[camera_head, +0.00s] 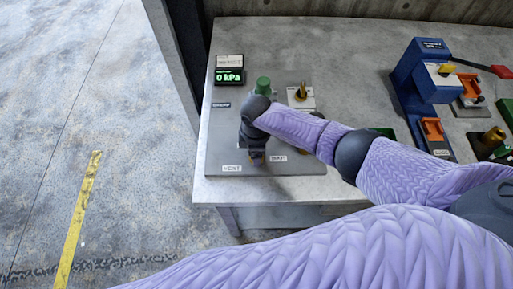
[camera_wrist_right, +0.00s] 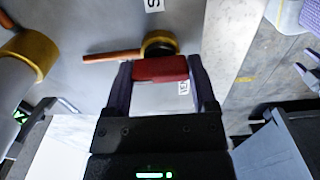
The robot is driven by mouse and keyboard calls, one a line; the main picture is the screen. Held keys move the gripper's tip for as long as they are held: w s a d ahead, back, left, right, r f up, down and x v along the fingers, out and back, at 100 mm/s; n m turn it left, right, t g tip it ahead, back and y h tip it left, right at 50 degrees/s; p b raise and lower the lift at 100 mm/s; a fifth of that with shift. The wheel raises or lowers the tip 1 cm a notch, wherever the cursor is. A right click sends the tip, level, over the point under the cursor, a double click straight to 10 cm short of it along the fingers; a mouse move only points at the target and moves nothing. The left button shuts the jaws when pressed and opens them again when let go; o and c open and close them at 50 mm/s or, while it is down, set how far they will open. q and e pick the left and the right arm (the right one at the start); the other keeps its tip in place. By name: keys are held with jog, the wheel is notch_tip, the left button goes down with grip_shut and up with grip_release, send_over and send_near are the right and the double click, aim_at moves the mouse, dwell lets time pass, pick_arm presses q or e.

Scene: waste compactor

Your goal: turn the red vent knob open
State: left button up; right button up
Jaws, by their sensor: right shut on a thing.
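The red vent knob (camera_wrist_right: 160,69) sits between the two fingers of my right gripper (camera_wrist_right: 163,72) in the right wrist view. The fingers are shut on it from both sides, and the red bar lies straight across between them. In the head view my right gripper (camera_head: 257,157) points down at the front of the grey panel (camera_head: 310,167), beside the VENT label (camera_head: 231,168). There the knob is hidden under my gripper and wrist.
A green display (camera_head: 229,77) reads 0 kPa. A blue device (camera_head: 425,70) and a red-ended lever (camera_head: 501,71) are at the right. Floor is clear left of the table.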

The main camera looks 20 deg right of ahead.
pick_arm(q)
jog(key=shift+d, duration=0.2)
jog(key=shift+d, duration=0.15)
pick_arm(e)
jog(key=o, duration=1.2)
jog(key=shift+c, duration=0.2)
pick_arm(q)
jog(key=shift+r, duration=0.1)
pick_arm(e)
jog(key=shift+r, duration=0.1)
notch_tip(320, 180, up, 9)
jog(key=p, duration=0.3)
jog(key=shift+p, duration=0.3)
pick_arm(q)
jog(key=shift+w+d+r, duration=0.1)
jog(key=shift+r, duration=0.8)
jog(key=shift+w+d+r, duration=0.1)
jog(key=shift+r, duration=0.75)
pick_arm(e)
jog(key=shift+r, duration=0.35)
